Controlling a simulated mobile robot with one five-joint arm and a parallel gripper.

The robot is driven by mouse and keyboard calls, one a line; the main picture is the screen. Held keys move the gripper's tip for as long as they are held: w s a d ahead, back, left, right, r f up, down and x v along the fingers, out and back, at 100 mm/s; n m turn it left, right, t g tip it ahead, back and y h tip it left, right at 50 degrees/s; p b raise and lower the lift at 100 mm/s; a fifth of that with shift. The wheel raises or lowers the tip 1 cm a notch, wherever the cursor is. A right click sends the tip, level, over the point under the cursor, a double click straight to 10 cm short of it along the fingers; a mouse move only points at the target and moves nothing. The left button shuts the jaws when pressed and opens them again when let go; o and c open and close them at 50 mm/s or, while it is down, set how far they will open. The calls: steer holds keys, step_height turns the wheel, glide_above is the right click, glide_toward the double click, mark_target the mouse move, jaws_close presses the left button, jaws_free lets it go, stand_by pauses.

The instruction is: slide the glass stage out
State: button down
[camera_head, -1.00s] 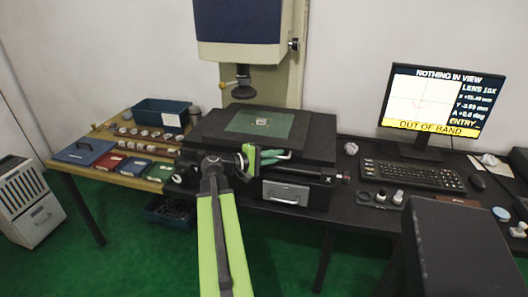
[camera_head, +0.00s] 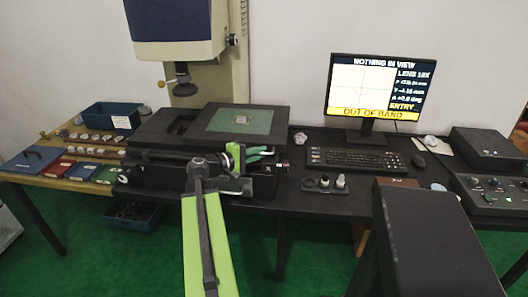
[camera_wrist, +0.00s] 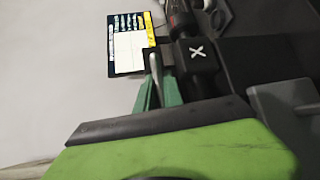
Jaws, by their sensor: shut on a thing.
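The glass stage (camera_head: 211,121) is a black plate with a green glass window on top of the measuring machine. A small pale piece lies on the glass. The stage sits right of the lens, and dark machine bed shows to its left. My gripper (camera_head: 262,153) is at the stage's front side, below the glass. In the wrist view my green fingers (camera_wrist: 156,82) are shut on a slim pale part between their tips, which looks like a handle of the stage. Its lower end is hidden by the fingers. A black knob marked X (camera_wrist: 197,52) is close to the right.
The lens (camera_head: 185,88) hangs over the bed's left part. The monitor (camera_head: 373,88) reads "NOTHING IN VIEW" and "OUT OF BAND". The keyboard (camera_head: 355,159) and small bottles (camera_head: 340,181) lie to the right. A blue bin (camera_head: 104,113) and ring racks stand on the left table.

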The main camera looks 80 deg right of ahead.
steer(key=shift+s+r, duration=0.1)
steer(key=shift+s, duration=0.05)
steer(key=c, duration=1.5)
jaws_free()
steer(key=shift+s, duration=0.15)
steer(key=shift+a, duration=0.1)
